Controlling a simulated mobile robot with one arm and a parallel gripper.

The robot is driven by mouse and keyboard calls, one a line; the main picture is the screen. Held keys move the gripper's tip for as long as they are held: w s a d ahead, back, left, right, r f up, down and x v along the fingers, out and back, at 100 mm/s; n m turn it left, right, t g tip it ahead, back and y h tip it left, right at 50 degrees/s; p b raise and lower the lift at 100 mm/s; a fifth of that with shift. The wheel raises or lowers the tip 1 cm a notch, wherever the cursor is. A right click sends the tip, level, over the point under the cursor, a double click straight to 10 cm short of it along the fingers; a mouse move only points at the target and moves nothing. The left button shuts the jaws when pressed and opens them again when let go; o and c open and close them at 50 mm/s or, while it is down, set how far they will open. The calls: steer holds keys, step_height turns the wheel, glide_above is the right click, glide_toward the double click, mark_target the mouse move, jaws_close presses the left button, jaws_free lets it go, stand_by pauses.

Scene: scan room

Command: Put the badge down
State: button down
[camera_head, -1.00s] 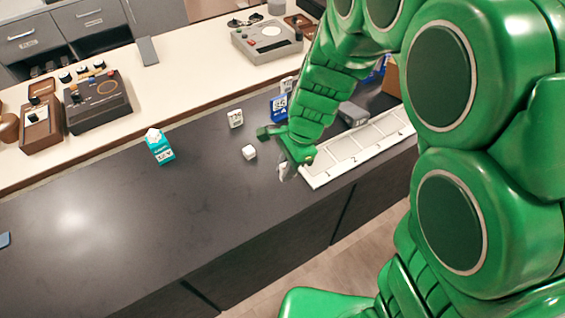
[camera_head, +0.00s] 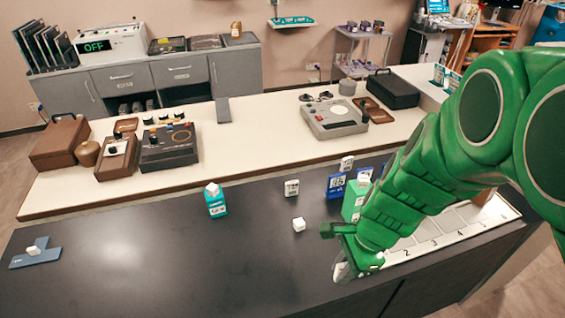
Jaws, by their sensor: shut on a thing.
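My gripper (camera_head: 343,254) is low over the front part of the dark counter (camera_head: 180,262), left of the numbered white tray. It is shut on a small whitish thing (camera_head: 342,272), which looks like the badge. The green jaws cover much of it, and I cannot tell whether it touches the counter. A small white tag with dark print (camera_head: 292,188) stands farther back, and a white cube (camera_head: 299,225) lies between it and my gripper.
The numbered white tray (camera_head: 436,240) lies right of my gripper, partly behind my arm. Blue-framed cards (camera_head: 336,186) and a pale green carton (camera_head: 354,203) stand behind. A blue holder (camera_head: 48,254) lies far left. The counter's left-middle is bare.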

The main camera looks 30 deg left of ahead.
steer(key=w+a+r+m+t, duration=0.15)
steer(key=w+a+m, duration=0.45)
steer(key=w+a, duration=0.9)
steer(key=w+a+r+m+t, duration=0.15)
steer(key=w+a+m, duration=0.45)
steer(key=w+a, duration=0.95)
steer(key=shift+t+y, duration=0.3)
steer(key=shift+w+a+f, duration=1.05)
steer(key=shift+a+f, duration=0.65)
steer(key=shift+a, duration=0.4)
steer(key=shift+w+a+f, duration=1.05)
steer(key=shift+a+f, duration=0.7)
steer(key=shift+a, duration=0.4)
steer(key=shift+w+a+f, duration=1.05)
steer(key=shift+a+f, duration=0.65)
steer(key=shift+a, duration=0.4)
steer(key=shift+a+f, duration=0.1)
steer(key=shift+w+f, duration=0.1)
steer(key=shift+f, duration=0.15)
steer(key=shift+f, duration=1.45)
steer(key=shift+f, duration=0.15)
